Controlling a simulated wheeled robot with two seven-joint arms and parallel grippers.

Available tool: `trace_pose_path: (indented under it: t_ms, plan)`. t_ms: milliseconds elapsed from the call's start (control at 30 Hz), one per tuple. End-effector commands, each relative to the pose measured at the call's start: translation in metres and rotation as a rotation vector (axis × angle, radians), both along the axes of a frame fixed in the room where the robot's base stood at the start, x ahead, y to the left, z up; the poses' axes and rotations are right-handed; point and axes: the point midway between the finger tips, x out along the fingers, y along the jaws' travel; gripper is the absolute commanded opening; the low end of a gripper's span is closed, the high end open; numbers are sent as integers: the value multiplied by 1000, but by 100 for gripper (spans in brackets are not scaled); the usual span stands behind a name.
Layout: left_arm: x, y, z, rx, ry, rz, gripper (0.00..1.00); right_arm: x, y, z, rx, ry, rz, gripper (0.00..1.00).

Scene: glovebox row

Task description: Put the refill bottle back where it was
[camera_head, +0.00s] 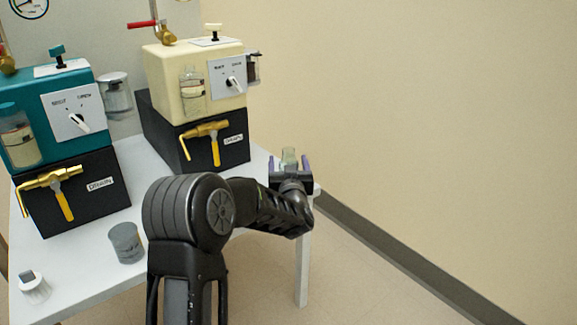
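A small greenish see-through bottle (288,156) shows at the right end of the white table. I take it for the refill bottle; its lower part is hidden behind my gripper. My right gripper (289,166) is at the table's right corner, its purple-tipped fingers apart on either side of the bottle. Gaps show between the fingers and the bottle. Whether the bottle stands on the table cannot be told. My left gripper is not in view.
A teal machine (40,95) and a cream machine (160,75) stand on black bases with yellow taps. A grey canister (127,243) and a white knobbed cap (33,287) are at the front of the white table (85,270). A beige wall (430,120) is at right.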

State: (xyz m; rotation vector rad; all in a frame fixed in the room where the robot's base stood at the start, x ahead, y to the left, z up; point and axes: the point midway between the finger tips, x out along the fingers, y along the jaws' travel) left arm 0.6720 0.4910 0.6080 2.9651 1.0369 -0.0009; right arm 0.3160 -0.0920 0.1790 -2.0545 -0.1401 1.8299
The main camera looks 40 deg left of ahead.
Motion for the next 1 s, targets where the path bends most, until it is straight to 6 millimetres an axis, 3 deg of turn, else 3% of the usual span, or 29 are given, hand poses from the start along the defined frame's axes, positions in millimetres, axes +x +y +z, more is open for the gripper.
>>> trace_pose_path:
  t_ms: [267,700,1000]
  plan:
    - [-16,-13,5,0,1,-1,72,-1,0,9,-2,1,1,75]
    - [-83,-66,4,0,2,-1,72,-5,1,27,-6,3,3,75]
    - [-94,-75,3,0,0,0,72,-5,1,28,-6,3,4,75]
